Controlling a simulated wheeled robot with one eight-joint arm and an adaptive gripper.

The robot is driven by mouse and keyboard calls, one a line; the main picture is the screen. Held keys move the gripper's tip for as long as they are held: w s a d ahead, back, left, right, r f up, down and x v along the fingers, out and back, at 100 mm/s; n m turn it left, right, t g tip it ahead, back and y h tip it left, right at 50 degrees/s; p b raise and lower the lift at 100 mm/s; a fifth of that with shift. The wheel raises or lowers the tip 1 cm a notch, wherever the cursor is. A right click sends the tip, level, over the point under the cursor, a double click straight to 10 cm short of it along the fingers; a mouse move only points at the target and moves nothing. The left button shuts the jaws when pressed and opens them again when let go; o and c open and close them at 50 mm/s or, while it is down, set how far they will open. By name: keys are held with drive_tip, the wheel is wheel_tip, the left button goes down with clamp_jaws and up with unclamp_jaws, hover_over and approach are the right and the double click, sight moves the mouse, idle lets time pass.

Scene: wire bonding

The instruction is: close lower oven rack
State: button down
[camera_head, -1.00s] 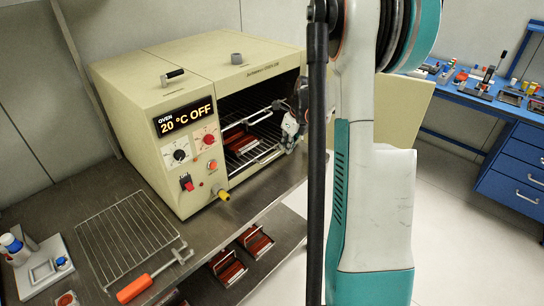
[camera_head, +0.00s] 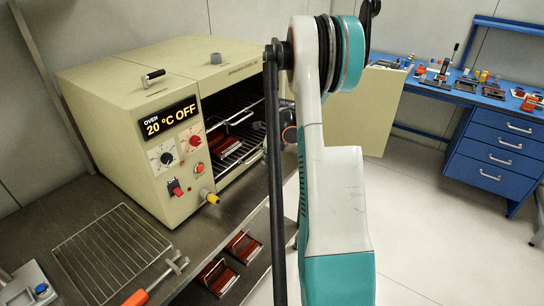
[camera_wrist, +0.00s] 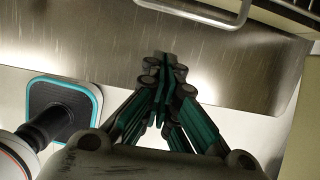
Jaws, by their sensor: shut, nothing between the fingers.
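The cream oven (camera_head: 110,95) stands on the metal bench with its door (camera_head: 375,105) swung open to the right. Inside, the lower wire rack (camera_head: 236,158) reaches to the front opening; dark red carriers (camera_head: 226,146) sit by it. A wire bar (camera_head: 238,117) shows above it. In the wrist view, my gripper (camera_wrist: 164,62) is shut and empty over bare metal. A bent metal bar (camera_wrist: 243,12), perhaps a rack's front, crosses the top of that view, apart from the fingertips. In the head view my arm hides the gripper and the rack's right side.
A loose wire grid (camera_head: 108,250) with an orange-handled tool (camera_head: 140,297) lies on the bench, front left. More red carriers (camera_head: 218,275) sit on a shelf below. A blue workbench (camera_head: 500,150) stands at the back right. The floor between is clear.

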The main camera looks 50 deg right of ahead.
drive_tip(key=w, duration=0.3)
drive_tip(key=shift+w+a+f+b, duration=0.15)
drive_tip(key=shift+w+f+b, duration=0.05)
drive_tip(key=shift+w+b, duration=0.1)
drive_tip(key=w, duration=0.3)
drive_tip(key=shift+a, duration=0.1)
drive_tip(key=shift+s, duration=0.1)
